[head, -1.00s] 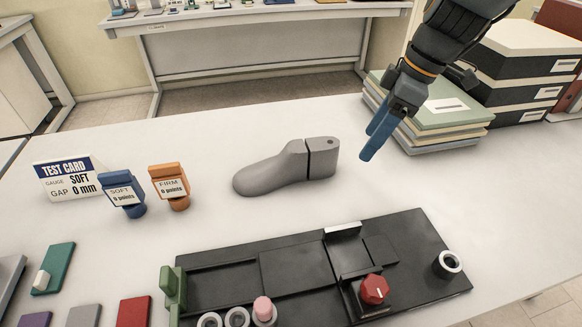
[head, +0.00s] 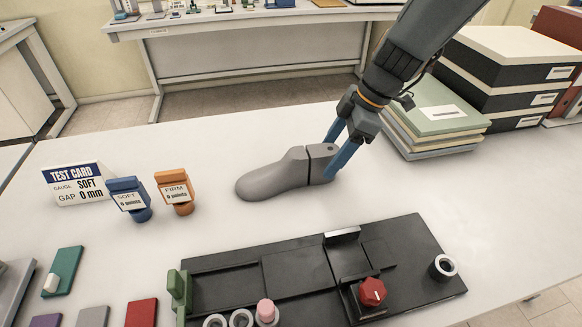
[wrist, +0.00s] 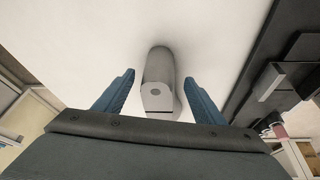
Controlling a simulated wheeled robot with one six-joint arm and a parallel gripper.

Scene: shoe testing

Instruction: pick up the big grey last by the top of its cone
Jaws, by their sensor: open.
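The big grey last (head: 276,180) lies on the white table with its toe to the left and its cone at the right end. My gripper (head: 337,158) is at the cone end, its blue fingers pointing down. One finger shows behind the cone and one in front of it. In the wrist view, the last (wrist: 158,70) shows between the two open fingers of my gripper (wrist: 159,85), with its flat cone top and round hole near the palm. A gap shows on each side of the last there.
A black fixture (head: 300,270) with a red knob (head: 372,292) lies in front of the last. Orange (head: 174,190) and blue (head: 128,197) blocks and a test card (head: 76,184) stand at left. Stacked boards (head: 432,115) and boxes (head: 510,80) are at back right.

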